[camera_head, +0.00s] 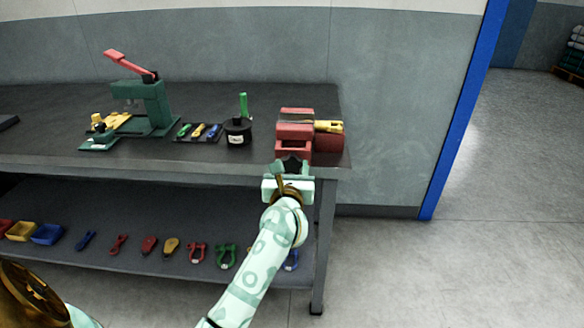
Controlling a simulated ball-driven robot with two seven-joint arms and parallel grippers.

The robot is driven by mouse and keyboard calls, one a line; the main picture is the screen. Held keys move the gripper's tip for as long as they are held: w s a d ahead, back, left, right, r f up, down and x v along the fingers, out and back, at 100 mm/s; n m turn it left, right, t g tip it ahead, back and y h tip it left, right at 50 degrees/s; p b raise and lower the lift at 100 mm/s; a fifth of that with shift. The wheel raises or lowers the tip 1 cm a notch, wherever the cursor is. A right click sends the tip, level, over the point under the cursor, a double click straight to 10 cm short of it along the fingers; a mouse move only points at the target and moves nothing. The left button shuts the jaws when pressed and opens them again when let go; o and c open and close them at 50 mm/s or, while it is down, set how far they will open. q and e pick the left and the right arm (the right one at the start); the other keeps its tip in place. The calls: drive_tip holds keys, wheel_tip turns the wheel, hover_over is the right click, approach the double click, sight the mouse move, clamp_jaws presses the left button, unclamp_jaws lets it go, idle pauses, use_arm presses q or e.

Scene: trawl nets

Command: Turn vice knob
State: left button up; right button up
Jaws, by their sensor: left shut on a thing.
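A red vice (296,129) stands on the right end of the dark workbench (225,157). The gripper body hides the lower part of the knob and some of the bench edge. My right gripper is not in view.
A green press (152,104) with a red lever, several small tools, and a black pot (238,131) stand left of the vice. A yellow tool (328,126) lies by the vice. The lower shelf (140,210) holds shackles and trays.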

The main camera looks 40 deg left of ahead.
use_arm(q)
drive_tip(key=c, duration=0.3)
drive_tip(key=m+p, duration=0.2)
drive_tip(key=r+m+p, duration=0.1)
drive_tip(key=m+p, duration=0.1)
drive_tip(key=p, duration=0.1)
drive_tip(key=shift+d, duration=0.1)
drive_tip(key=shift+w+f+m+p, duration=0.1)
drive_tip(key=shift+f+m+p, duration=0.3)
drive_tip(key=shift+m, duration=0.2)
drive_tip(key=shift+f, duration=0.15)
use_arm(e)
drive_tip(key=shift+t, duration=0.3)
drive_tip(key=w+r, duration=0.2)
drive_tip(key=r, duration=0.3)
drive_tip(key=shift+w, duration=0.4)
use_arm(q)
drive_tip(key=o, duration=1)
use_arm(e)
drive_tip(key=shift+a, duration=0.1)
use_arm(q)
drive_tip(key=shift+d, duration=0.1)
